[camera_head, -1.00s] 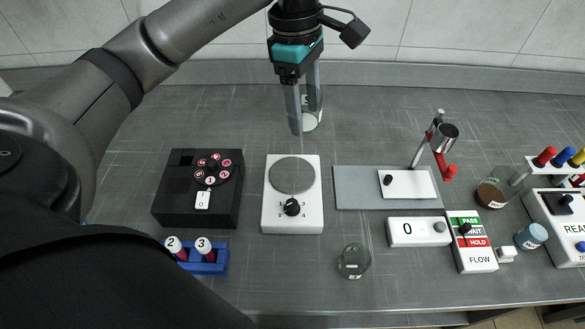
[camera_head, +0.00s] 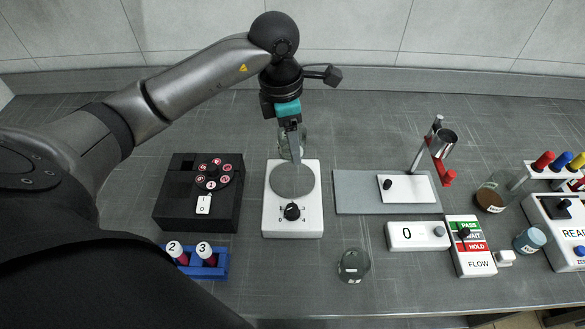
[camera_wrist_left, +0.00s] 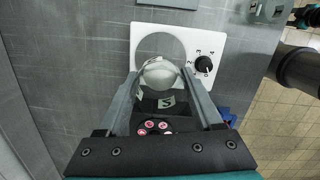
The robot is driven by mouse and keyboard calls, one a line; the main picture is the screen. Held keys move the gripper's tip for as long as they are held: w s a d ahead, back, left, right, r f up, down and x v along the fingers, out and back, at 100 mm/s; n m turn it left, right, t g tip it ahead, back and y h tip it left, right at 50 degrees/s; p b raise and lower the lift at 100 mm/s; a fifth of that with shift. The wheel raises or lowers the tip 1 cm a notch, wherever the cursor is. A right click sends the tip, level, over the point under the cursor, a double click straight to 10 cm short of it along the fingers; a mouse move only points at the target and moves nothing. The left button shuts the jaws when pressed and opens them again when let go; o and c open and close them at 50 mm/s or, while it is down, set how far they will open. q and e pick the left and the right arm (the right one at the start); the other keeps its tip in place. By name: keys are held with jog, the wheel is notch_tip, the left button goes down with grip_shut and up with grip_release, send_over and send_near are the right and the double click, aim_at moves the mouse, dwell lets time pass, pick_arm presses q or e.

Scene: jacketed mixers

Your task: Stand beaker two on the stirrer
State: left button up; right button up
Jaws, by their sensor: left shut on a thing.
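The stirrer (camera_head: 308,222) is a white box with a round grey plate (camera_head: 292,180) and a black knob. It also shows in the left wrist view (camera_wrist_left: 208,43). My left gripper (camera_head: 294,143) is shut on a clear glass beaker (camera_head: 285,147) at the stirrer's back edge. In the left wrist view the beaker (camera_wrist_left: 160,78) sits between the fingers, overlapping the plate's edge. I cannot tell the gap beneath the beaker.
Left of the stirrer is a black box with a dial (camera_head: 172,206). A blue rack (camera_head: 222,266) holds tubes in front. Another glass beaker (camera_head: 354,267) stands front right. A grey board (camera_head: 355,190) with a clamp stand lies right. The bench behind is clear.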

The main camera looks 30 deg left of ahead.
aim_at(294, 178)
pick_arm(q)
notch_tip(294, 178, down, 9)
jog(key=shift+r, duration=0.15)
jog(key=shift+b, duration=0.3)
jog(key=o, duration=1.4)
jog(key=r, duration=0.8)
jog(key=s+a+r, duration=0.1)
jog(key=r, duration=0.3)
jog(key=shift+p, duration=0.35)
